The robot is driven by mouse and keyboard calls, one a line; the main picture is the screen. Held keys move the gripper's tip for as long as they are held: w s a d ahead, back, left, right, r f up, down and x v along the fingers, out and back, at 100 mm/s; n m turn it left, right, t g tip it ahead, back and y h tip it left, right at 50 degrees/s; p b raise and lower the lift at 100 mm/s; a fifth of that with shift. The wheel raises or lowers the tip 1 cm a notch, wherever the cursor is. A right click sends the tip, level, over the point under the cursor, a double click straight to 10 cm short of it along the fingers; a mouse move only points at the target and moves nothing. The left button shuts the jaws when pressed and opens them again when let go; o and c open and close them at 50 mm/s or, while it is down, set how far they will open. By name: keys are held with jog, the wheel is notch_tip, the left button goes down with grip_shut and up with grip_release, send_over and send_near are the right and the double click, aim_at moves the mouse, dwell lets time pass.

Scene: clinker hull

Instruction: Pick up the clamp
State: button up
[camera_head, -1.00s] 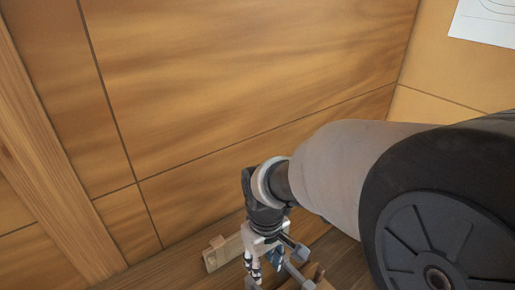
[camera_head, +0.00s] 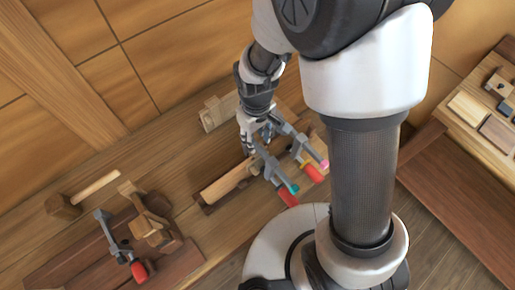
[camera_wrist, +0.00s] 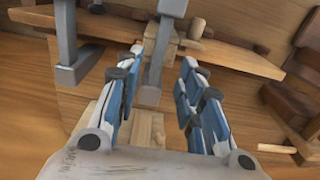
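Two grey bar clamps with red handles stand close together on the bench in the head view: one with a pink tip (camera_head: 299,143) and one with a teal tip (camera_head: 274,168). A third clamp (camera_head: 112,236) with a red handle lies at the lower left. Which one the task means I cannot tell. My gripper (camera_head: 249,147) points down at the near pair, partly overlapping them. In the wrist view my gripper (camera_wrist: 158,100) has its blue-and-white fingers apart. A grey clamp bar (camera_wrist: 156,62) shows between them, with gaps on both sides. Another grey clamp (camera_wrist: 68,45) is left of the fingers.
A wooden strip (camera_head: 228,183) lies beside the clamps. A mallet (camera_head: 84,196) and a wooden plane-like block (camera_head: 153,228) are at the left. A shelf with wooden blocks (camera_head: 497,132) is at the right. Wall panels stand close behind the bench.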

aim_at(257, 145)
notch_tip(257, 145, down, 5)
jog(key=shift+d+r+b, duration=0.15)
jog(key=shift+r+b, duration=0.05)
jog(key=shift+b, duration=0.2)
grip_shut()
jog(key=shift+w, duration=0.1)
dwell(0.6)
